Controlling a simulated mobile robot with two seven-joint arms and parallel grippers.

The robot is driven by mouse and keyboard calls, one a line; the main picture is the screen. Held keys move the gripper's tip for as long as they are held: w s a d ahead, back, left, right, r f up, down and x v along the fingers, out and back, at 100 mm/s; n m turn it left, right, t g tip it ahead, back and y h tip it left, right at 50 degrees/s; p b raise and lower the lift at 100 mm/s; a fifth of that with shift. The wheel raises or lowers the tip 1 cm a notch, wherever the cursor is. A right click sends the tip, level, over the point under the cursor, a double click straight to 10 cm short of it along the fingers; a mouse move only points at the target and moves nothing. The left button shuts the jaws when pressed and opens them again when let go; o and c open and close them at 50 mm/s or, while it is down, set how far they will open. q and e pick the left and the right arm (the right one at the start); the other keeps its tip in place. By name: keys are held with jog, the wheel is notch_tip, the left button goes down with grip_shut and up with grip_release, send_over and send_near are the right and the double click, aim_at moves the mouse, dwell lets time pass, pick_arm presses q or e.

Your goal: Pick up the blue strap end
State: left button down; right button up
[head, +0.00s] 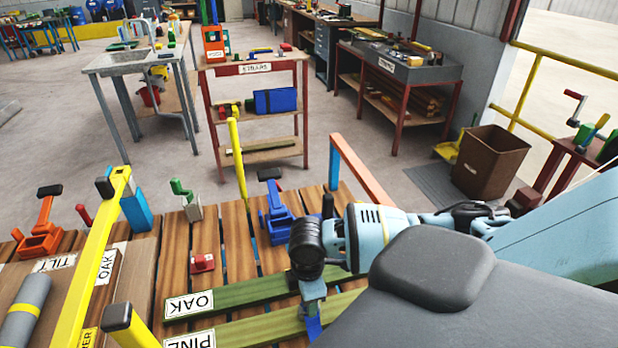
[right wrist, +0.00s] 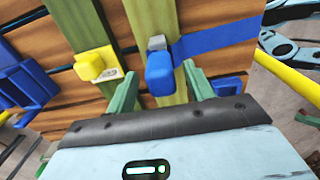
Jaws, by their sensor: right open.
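The blue strap end (right wrist: 160,75) is a rounded blue block with a grey metal piece at its top, on a green board in the right wrist view. A flat blue strap (right wrist: 215,40) runs from beside it to the right. My right gripper (right wrist: 161,72) is open, its two green fingers on either side of the blue end. Gaps show between the fingers and the block. In the head view, my right arm reaches in from the right over the boards, and a bit of blue strap (head: 313,328) shows below its hand. My left gripper is not in view.
Green boards labelled OAK (head: 233,297) and PINE (head: 255,330) lie on the slatted bench. A yellow block (right wrist: 97,65) sits left of the blue end. A blue clamp (head: 275,215), a small red block (head: 202,263) and a tall yellow lever (head: 100,265) stand nearby.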

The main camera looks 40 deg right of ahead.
jog(key=shift+s+f, duration=0.1)
jog(key=shift+f, duration=1.45)
jog(key=c, duration=1.1)
